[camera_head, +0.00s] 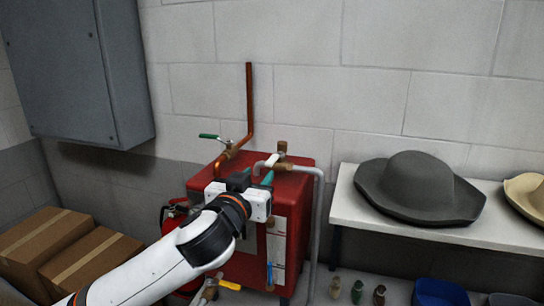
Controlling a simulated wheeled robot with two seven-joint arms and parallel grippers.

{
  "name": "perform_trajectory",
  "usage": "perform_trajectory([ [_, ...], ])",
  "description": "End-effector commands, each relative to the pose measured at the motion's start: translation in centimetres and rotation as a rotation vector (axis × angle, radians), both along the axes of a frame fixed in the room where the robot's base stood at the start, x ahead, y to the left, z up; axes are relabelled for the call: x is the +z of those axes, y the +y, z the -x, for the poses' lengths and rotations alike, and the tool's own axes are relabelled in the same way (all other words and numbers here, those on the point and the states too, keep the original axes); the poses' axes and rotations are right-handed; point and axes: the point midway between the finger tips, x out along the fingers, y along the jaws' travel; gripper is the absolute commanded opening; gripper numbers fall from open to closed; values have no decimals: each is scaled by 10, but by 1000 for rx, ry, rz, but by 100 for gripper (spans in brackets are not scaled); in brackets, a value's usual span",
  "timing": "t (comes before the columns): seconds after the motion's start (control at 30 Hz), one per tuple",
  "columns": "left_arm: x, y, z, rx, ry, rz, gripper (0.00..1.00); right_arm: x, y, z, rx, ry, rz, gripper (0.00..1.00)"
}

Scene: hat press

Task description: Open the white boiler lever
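The red boiler (300,190) stands against the wall in the middle of the head view. The white lever (272,160) sits on its top, beside a brass valve fitting (282,148). My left gripper (258,173) is over the boiler's front top edge, with its fingertips close to the lever's near end. Its two teal fingers look apart, with a gap between them. I cannot tell whether they touch the lever. The gripper body hides part of the boiler's top and front. My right gripper is not in view.
A green-handled valve (209,136) and a copper pipe (249,100) rise at the boiler's back left. A grey pipe (318,220) runs down its right side. A white shelf (360,222) with a dark hat (410,180) stands right. Cardboard boxes (45,240) lie left.

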Motion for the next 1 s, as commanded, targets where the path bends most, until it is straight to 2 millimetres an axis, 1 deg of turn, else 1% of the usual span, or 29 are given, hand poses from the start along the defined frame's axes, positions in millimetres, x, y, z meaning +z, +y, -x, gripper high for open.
perform_trajectory([
  [0.03,4,-3,-9,2,2,-1,38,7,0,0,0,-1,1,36],
  [0.3,5,-19,-60,2,1,-1,38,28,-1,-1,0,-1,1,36],
  [0.5,3,-28,-86,1,1,0,38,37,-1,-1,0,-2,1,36],
  [0.7,1,-32,-98,0,0,0,38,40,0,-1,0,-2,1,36],
  [1.0,0,-32,-100,0,0,0,38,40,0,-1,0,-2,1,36],
])
